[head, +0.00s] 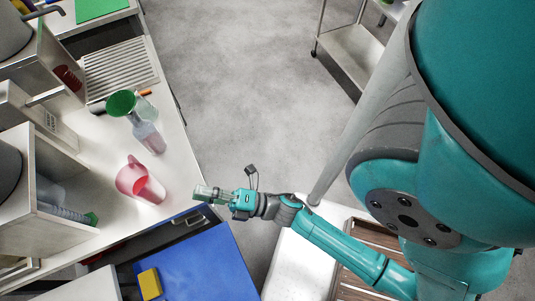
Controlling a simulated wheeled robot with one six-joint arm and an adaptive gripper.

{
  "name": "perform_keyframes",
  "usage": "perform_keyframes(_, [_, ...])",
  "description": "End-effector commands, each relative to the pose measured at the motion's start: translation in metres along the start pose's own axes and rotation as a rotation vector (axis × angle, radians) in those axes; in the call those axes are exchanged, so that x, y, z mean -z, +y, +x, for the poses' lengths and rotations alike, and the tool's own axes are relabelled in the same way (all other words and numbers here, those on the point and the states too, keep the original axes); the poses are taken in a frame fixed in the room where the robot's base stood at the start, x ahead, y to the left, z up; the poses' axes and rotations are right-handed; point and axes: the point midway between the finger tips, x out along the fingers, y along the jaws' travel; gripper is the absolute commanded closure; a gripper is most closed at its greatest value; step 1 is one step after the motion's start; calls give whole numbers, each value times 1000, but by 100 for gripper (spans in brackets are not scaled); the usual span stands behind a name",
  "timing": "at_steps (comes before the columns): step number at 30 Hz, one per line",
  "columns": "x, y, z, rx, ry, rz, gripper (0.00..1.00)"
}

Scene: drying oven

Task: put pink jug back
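The pink jug (145,187) is on the pale bench at the left in the head view. It looks tilted in this steep view, and I cannot tell whether it stands or lies. My gripper (203,193) is to the right of the jug, by the bench's front edge, with a clear gap between them. Its fingers point left toward the jug. They are small and greyish green here, so I cannot tell whether they are open or shut. Nothing pink is in them.
A clear bottle (148,137) with a green funnel (121,103) is behind the jug. A ribbed white rack (120,70) lies farther back. Open box-like ovens (40,225) line the left. A blue panel (195,265) with a yellow sponge-like block (150,284) is below.

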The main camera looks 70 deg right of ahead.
Motion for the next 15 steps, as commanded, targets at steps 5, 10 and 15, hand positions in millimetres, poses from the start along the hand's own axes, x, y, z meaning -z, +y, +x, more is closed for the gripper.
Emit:
perform_keyframes(5, [12,26,-42,66,-139,369,60])
perform_keyframes(10, [17,46,-81,135,-283,720,60])
perform_keyframes(15, [22,65,-118,213,-441,1064,60])
